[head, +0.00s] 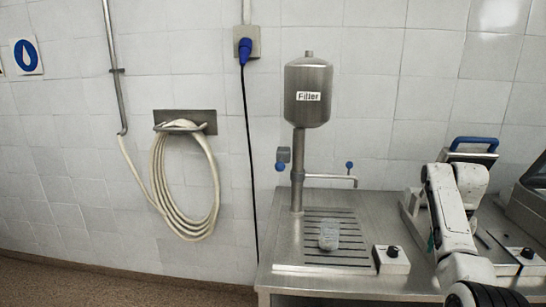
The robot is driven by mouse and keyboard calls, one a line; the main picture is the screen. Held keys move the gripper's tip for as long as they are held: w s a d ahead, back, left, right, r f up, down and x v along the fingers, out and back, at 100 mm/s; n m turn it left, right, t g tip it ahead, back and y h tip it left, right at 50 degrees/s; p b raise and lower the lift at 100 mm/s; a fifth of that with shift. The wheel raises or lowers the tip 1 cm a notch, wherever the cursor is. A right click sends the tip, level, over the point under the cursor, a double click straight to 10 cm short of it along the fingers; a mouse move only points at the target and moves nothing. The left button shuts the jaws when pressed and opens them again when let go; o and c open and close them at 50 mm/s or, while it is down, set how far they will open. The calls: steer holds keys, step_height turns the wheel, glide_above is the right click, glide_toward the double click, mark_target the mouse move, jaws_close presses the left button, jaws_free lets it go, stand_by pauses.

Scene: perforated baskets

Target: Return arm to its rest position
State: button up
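My white arm (455,211) shows at the lower right of the head view, bent upward in front of the steel table (365,210). Its black-ringed lower part is cut by the bottom edge. I cannot make out the fingers of my gripper in this view. A small grey perforated basket (328,236) sits on the slotted drain area of the table, below the filler.
A steel filler (308,93) with a side pipe stands on the table. A control box with a black knob (391,259) is at the front; another (526,257) is right of my arm. A blue-handled device (474,145) is behind the arm. A coiled hose (184,185) hangs on the tiled wall.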

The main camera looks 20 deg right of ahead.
steer(key=s+a+f+n, duration=0.2)
steer(key=a+f+n, duration=0.1)
steer(key=a+f, duration=0.75)
steer(key=s+a+f+n, duration=0.2)
steer(key=a+f+n, duration=0.1)
steer(key=a+f, duration=0.75)
steer(key=s+a+n+t, duration=0.1)
steer(key=s+a+n, duration=0.5)
steer(key=s+a, duration=1.2)
steer(key=s, duration=0.2)
steer(key=shift+s+a+r, duration=0.2)
steer(key=shift+s+r, duration=0.1)
steer(key=shift+r, duration=0.05)
